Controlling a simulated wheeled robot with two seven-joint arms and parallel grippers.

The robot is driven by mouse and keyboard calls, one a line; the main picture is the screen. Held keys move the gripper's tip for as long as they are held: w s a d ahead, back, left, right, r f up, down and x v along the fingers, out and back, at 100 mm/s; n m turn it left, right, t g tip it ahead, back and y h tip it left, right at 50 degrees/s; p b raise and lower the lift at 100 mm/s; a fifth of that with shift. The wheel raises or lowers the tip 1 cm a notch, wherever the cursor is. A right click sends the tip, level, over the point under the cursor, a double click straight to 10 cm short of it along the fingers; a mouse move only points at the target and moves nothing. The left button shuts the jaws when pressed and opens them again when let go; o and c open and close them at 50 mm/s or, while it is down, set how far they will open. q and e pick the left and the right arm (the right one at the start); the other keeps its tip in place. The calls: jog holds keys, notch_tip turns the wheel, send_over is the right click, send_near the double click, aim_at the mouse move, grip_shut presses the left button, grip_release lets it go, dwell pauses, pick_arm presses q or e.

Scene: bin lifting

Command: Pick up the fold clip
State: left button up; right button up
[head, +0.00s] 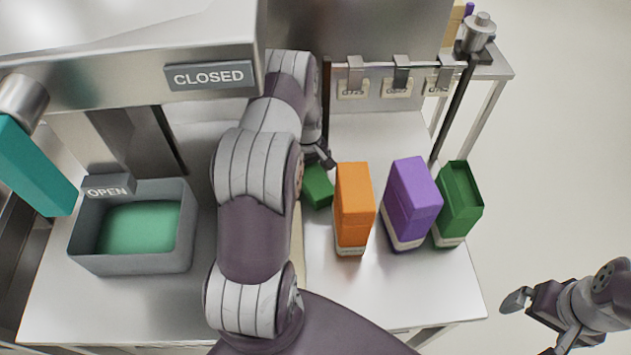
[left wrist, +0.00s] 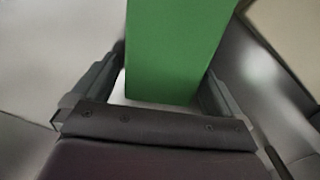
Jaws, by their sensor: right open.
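Silver and dark clips (head: 401,74) with white tags hang on the rail at the back; I cannot tell which thing is the fold clip. My left gripper (head: 322,157) is at a small green box (head: 317,187), partly hidden behind my arm in the head view. In the left wrist view, the green box (left wrist: 175,45) stands between the two fingers. Whether they press on it is not clear. My right gripper (head: 525,328) is open and empty, off the table at the lower right.
An orange box (head: 354,207), a purple box (head: 411,203) and an open-topped green box (head: 459,204) stand on the steel table (head: 425,290). A grey bin (head: 133,261) with green contents sits at left, below a cabinet with a CLOSED sign (head: 209,76). The table's front right is clear.

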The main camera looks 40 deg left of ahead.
pick_arm(q)
jog(key=c, duration=1)
